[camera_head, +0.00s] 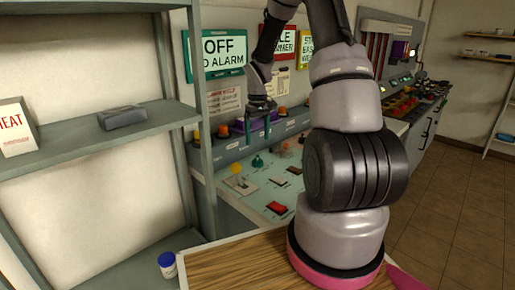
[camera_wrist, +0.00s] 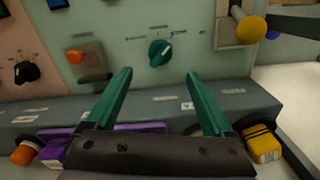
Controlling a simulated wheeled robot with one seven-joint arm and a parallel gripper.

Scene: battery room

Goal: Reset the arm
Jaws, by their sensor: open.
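My arm rises from its pink base ring on the wooden top and reaches over a control console (camera_head: 240,196). My gripper (camera_head: 257,122) hangs above the console's back ledge, in front of the wall signs. In the wrist view its two teal fingers (camera_wrist: 155,75) are apart, with nothing between them. A green rotary knob (camera_wrist: 160,53) on the panel shows beyond and between the fingertips. The knob appears apart from them. A purple object (camera_wrist: 130,128) lies behind the fingers, partly hidden by the gripper body.
A grey shelf unit (camera_head: 90,127) stands at the left, its upright near the arm. A blue-lidded jar (camera_head: 167,265) stands by the wooden top (camera_head: 235,263). A yellow block (camera_wrist: 262,145) and an orange knob (camera_wrist: 25,152) flank the gripper. Floor (camera_head: 450,215) at the right is clear.

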